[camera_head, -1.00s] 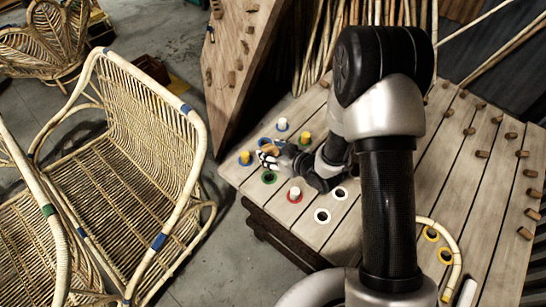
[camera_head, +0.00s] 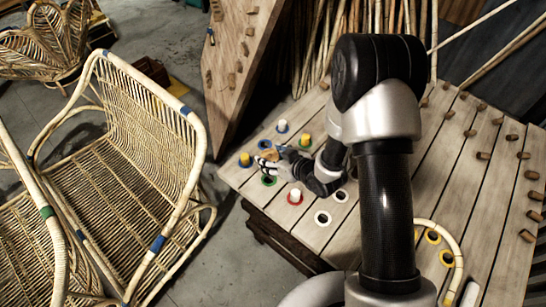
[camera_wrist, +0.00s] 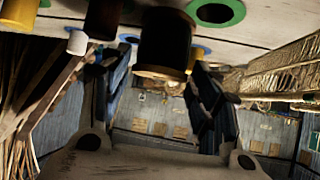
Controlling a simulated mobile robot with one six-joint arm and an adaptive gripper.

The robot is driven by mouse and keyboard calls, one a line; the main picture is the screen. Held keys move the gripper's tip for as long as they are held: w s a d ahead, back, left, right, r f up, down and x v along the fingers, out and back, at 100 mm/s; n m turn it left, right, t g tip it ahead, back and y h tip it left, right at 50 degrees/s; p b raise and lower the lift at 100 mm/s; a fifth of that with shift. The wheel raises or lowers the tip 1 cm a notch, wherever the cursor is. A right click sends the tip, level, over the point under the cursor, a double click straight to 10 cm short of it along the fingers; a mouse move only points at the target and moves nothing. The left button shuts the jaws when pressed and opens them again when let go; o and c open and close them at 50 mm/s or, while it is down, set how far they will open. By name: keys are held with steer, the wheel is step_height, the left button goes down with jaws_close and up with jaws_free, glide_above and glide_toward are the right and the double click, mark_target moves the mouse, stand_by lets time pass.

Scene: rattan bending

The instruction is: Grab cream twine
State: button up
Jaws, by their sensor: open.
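My gripper (camera_head: 268,163) is low over the left end of the slatted wooden table, its fingers spread. In the wrist view my gripper (camera_wrist: 160,95) has a finger on each side of a spool (camera_wrist: 165,42). The spool has a dark, shaded winding and a tan end disc; it looks upside down in this view. I cannot tell whether its winding is cream or whether the fingers touch it. In the head view a tan spool (camera_head: 270,155) shows beside the fingers, partly hidden by them.
Yellow-topped spools (camera_head: 245,159) (camera_head: 306,140) stand nearby. A green ring (camera_head: 269,181) and white rings (camera_head: 322,218) are empty. Pegs (camera_head: 483,156) line the table's right. A rattan bench (camera_head: 120,180) stands left.

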steer(key=p+v, duration=0.3)
steer(key=v, duration=0.9)
steer(key=shift+r, duration=0.2)
steer(key=s+d+r+m+h, duration=0.2)
steer(key=d+r+m+h, duration=0.2)
steer(key=d+r+h, duration=0.7)
steer(key=s+r+m+g+y, duration=0.1)
steer(key=s+r+m+g, duration=0.1)
steer(key=s+r, duration=0.5)
steer(key=s+a+r+m+g+y, duration=0.1)
steer(key=s+r+m+y, duration=0.1)
steer(key=s+r, duration=0.5)
steer(key=s, duration=0.5)
steer(key=shift+a+r+g+y, duration=0.2)
steer(key=shift+a+g+y, duration=0.1)
steer(key=shift+g, duration=0.1)
steer(key=shift+o, duration=0.5)
